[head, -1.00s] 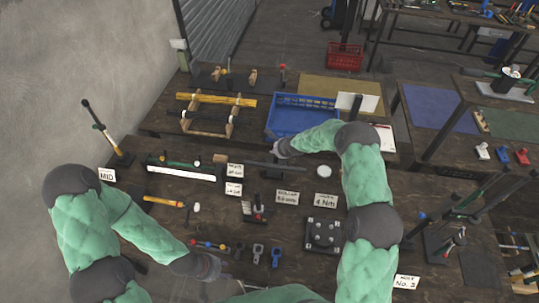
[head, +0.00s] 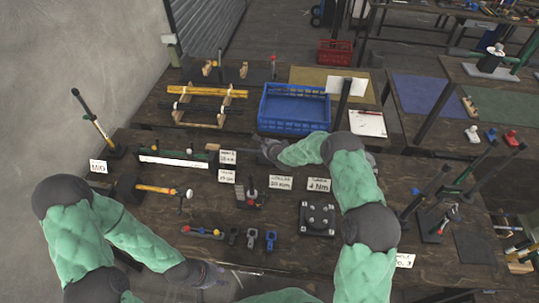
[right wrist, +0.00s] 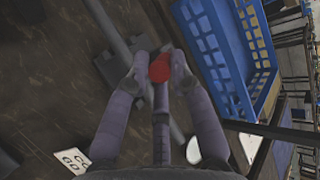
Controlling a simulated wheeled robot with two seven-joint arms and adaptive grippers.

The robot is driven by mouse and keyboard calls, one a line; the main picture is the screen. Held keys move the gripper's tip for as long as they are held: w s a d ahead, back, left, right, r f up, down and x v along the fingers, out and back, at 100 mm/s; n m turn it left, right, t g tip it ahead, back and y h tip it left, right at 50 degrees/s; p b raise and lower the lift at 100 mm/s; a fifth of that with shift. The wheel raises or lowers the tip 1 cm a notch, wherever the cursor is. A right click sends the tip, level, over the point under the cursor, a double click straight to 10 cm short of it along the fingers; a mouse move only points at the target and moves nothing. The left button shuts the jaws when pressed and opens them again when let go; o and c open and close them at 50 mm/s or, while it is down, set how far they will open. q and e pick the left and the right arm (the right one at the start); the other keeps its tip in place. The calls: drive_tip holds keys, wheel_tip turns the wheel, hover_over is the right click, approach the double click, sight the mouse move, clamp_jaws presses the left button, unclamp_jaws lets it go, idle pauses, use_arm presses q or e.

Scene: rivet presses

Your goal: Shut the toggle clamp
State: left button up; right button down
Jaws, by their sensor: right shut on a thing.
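My right gripper (right wrist: 160,66) is shut on a red-tipped handle (right wrist: 160,70) in the right wrist view. The handle seems to belong to the toggle clamp. A grey block (right wrist: 118,64) and a long grey bar lie beside and beyond the fingertips, and the fingers partly cover them. In the head view the right gripper (head: 268,149) is just in front of the blue crate, and hides the handle and most of the clamp. My left gripper (head: 208,275) is low at the bench's front edge, and its fingers are too unclear to judge.
The blue crate (head: 293,128) stands close behind the right gripper and also fills the upper right of the wrist view. White label cards, a hammer (head: 160,189), a black plate fixture (head: 317,219) and several small clamps lie on the bench. Upright levers (head: 425,192) stand at the right.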

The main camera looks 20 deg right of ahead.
drive_tip(key=shift+s+a+f+n+t+h+b, duration=0.25)
drive_tip(key=shift+f+t+b, duration=0.55)
drive_tip(key=shift+b, duration=1.4)
drive_tip(key=shift+s+a+f+n+t+b, duration=0.2)
drive_tip(key=shift+s+f+t+b, duration=0.4)
drive_tip(key=shift+b, duration=1.6)
drive_tip(key=shift+s+a+f+n+t+h+b, duration=0.2)
drive_tip(key=shift+f+t+b, duration=0.75)
drive_tip(key=shift+b, duration=1.25)
drive_tip(key=shift+a+f+n+t+b, duration=0.1)
drive_tip(key=shift+f+n+t+b, duration=0.2)
drive_tip(key=shift+b, duration=0.6)
drive_tip(key=c, duration=1.2)
unclamp_jaws()
drive_tip(key=shift+o, duration=0.2)
drive_tip(key=shift+r, duration=0.1)
wheel_tip(320, 180, up, 10)
